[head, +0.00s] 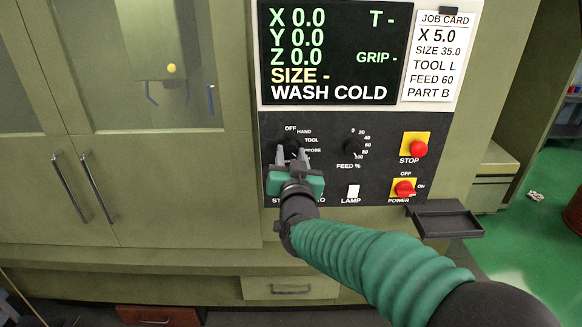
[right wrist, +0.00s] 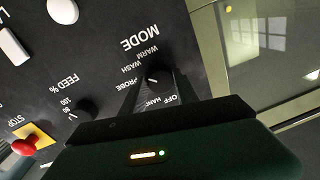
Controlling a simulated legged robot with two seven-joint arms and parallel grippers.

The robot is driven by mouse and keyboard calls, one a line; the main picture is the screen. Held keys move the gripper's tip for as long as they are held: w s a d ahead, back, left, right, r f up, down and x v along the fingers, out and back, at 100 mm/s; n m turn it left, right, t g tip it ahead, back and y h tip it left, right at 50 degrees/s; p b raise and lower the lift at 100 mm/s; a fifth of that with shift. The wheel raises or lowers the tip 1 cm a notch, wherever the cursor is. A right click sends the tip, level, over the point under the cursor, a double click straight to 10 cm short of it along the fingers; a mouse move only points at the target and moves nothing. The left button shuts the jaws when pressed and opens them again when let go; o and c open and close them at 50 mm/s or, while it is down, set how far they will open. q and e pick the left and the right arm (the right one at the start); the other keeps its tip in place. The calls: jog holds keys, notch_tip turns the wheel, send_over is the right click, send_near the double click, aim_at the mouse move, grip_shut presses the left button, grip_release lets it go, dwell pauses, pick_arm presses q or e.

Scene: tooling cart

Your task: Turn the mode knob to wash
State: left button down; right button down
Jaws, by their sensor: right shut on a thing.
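The mode knob (right wrist: 158,72) is a small black dial on the dark control panel, with OFF, HAND, PROBE, WASH and WARM marked around it. In the head view the knob (head: 291,146) is mostly covered by my right gripper (head: 292,154). In the right wrist view the two dark fingers of my right gripper (right wrist: 154,86) reach up to the panel and are shut on the knob, one on each side. I cannot tell for sure which mark the knob points to. The display (head: 334,52) reads WASH COLD on its bottom line. My left gripper is out of view.
The feed dial (head: 354,146) is right of the knob, with a white lamp switch (head: 353,191) below it. A red stop button (head: 417,149) and a red power switch (head: 403,188) are farther right. A small black tray (head: 447,220) juts out at the lower right.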

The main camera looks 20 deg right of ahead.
jog(key=shift+r+m+b, duration=0.25)
jog(key=shift+m+b, duration=0.5)
jog(key=shift+m, duration=0.15)
jog(key=c, duration=1.1)
grip_release()
jog(key=shift+c, duration=0.2)
jog(key=shift+o, duration=1.1)
jog(key=shift+s, duration=0.15)
jog(key=shift+f, duration=0.1)
